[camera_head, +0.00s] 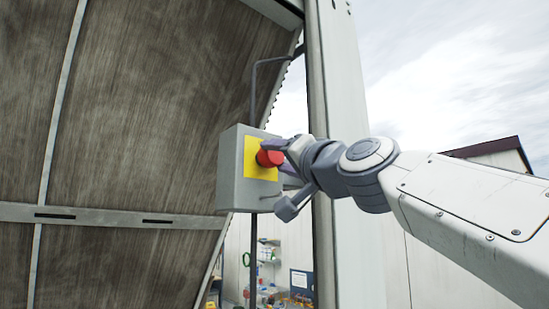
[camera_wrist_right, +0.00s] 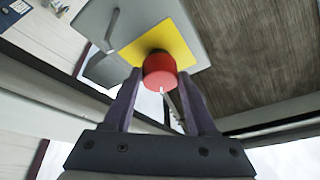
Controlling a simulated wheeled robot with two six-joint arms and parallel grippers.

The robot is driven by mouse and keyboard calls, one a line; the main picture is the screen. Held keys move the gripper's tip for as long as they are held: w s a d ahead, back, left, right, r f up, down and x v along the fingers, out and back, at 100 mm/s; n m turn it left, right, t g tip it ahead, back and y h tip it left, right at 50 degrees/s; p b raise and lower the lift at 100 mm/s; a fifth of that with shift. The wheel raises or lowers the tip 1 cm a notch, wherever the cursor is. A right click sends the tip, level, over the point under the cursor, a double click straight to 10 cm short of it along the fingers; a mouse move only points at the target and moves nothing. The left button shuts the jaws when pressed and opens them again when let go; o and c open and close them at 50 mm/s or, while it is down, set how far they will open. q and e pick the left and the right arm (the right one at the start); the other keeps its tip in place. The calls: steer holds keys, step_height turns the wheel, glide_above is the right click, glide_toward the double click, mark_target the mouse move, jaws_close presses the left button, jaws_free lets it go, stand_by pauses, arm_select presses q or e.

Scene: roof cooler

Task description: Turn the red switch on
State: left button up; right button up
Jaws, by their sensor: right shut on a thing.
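The red switch (camera_head: 269,158) is a round red knob on a yellow plate (camera_head: 257,171) on the face of a grey box (camera_head: 230,172). In the right wrist view the red switch (camera_wrist_right: 160,71) sits between the fingertips of my right gripper (camera_wrist_right: 158,82), with the yellow plate (camera_wrist_right: 178,38) behind it. In the head view my right gripper (camera_head: 283,160) reaches in from the right, with its fingers around the switch. It is shut on the switch. My left gripper is in neither view.
The grey box is fixed beside a pale upright post (camera_head: 345,90), with a thin conduit (camera_head: 253,95) running up from it. A large brown curved panel (camera_head: 140,110) fills the left. Cluttered small items (camera_head: 265,290) show far below.

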steer(key=shift+r+m+h+p, duration=0.1)
steer(key=shift+m+h+p, duration=0.3)
steer(key=shift+m, duration=0.4)
steer(key=o, duration=1.4)
steer(key=shift+c, duration=0.2)
steer(key=b+v, duration=1)
steer(key=shift+s, duration=0.25)
